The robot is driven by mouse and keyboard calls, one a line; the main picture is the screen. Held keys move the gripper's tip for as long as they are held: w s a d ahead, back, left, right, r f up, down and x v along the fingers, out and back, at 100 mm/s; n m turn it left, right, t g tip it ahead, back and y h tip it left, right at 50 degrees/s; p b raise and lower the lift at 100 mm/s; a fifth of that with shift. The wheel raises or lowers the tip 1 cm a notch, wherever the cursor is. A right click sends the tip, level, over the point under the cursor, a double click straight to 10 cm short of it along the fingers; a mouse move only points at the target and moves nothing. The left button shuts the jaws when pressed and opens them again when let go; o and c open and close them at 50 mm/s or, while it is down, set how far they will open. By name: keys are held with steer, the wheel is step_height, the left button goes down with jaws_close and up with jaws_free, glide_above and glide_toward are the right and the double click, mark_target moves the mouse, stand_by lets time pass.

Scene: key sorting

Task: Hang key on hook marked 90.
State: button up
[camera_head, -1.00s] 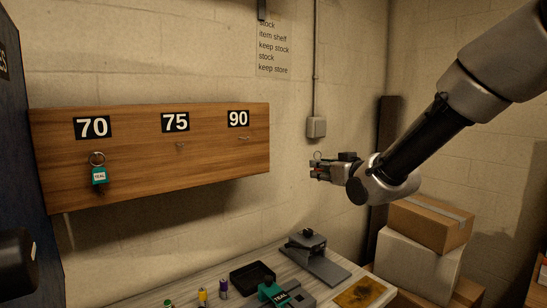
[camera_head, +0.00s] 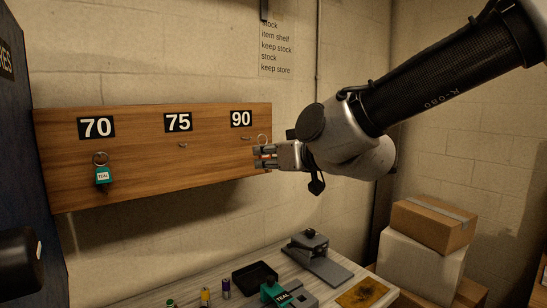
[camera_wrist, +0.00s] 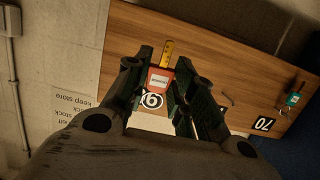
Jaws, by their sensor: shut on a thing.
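My gripper (camera_head: 262,158) is shut on a key with a red tag. The key's ring (camera_head: 262,139) stands up above the fingers. In the wrist view the red tag (camera_wrist: 160,81) sits between the fingers, with a yellow strip-like part (camera_wrist: 166,53) beyond it. The hook marked 90 (camera_head: 245,138) is bare, on the right of the wooden board (camera_head: 150,185). The ring is just right of that hook and apart from it in the picture; the gap in depth is unclear. The 90 label (camera_head: 241,119) is above the hook; in the wrist view the fingers partly cover it.
The hook marked 75 (camera_head: 182,145) is empty. A teal-tagged key (camera_head: 102,175) hangs under the 70 label (camera_head: 96,127). Below, a table holds a black tray (camera_head: 254,275), a teal-labelled item (camera_head: 275,292) and small coloured cylinders. Boxes (camera_head: 434,222) stand at the right.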

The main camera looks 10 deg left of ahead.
steer(key=shift+x, duration=3.75)
steer(key=shift+r, duration=0.15)
steer(key=o, duration=0.9)
